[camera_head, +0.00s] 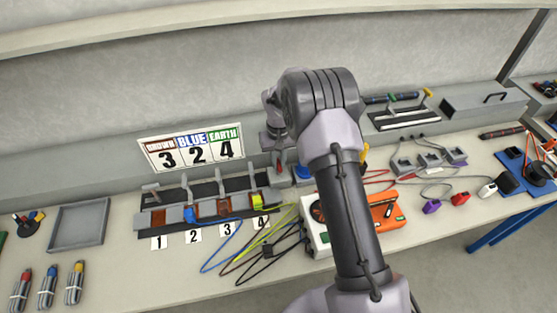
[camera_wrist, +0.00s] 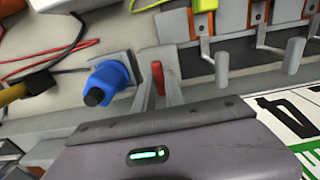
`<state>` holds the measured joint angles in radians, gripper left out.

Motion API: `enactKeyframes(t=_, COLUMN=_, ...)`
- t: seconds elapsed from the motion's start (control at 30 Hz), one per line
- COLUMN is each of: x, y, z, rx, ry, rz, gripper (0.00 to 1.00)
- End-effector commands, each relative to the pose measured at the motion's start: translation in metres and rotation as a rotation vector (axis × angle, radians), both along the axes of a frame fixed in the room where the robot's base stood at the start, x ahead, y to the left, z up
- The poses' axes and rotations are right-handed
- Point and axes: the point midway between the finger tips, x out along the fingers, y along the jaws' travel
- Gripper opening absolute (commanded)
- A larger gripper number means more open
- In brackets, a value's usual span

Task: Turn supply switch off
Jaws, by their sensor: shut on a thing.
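The supply switch, seen as a red lever (camera_wrist: 158,76), stands up from its grey mount at the back of the bench. In the head view my gripper (camera_head: 279,158) reaches down at the back of the bench, right of the lever row, with a bit of red (camera_head: 281,165) showing there. My arm hides part of this area. The switch's exact position cannot be told.
A blue connector (camera_wrist: 112,82) with a black end stands close beside the switch. On the other side is a row of grey levers (camera_wrist: 293,56) with numbered slots. An orange and white device (camera_head: 385,212) and loose cables (camera_head: 262,240) lie in front. A grey tray (camera_head: 80,226) is at left.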

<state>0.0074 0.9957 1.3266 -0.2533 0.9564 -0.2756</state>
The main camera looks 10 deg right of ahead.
Motion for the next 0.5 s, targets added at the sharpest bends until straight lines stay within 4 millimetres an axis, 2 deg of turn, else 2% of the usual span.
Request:
enactKeyframes(t=0.27, x=0.0007, y=-0.0001, z=0.0007, rx=-0.001, ry=-0.002, rz=0.003, gripper=0.0)
enactKeyframes(t=0.3, x=0.0007, y=-0.0001, z=0.0007, rx=-0.001, ry=-0.002, rz=0.003, gripper=0.18)
enactKeyframes(t=0.4, x=0.0006, y=0.0, z=0.0006, rx=-0.001, ry=-0.002, rz=0.002, gripper=0.36)
enactKeyframes(t=0.5, x=0.0004, y=0.0, z=0.0004, rx=-0.001, ry=-0.001, rz=0.002, gripper=0.36)
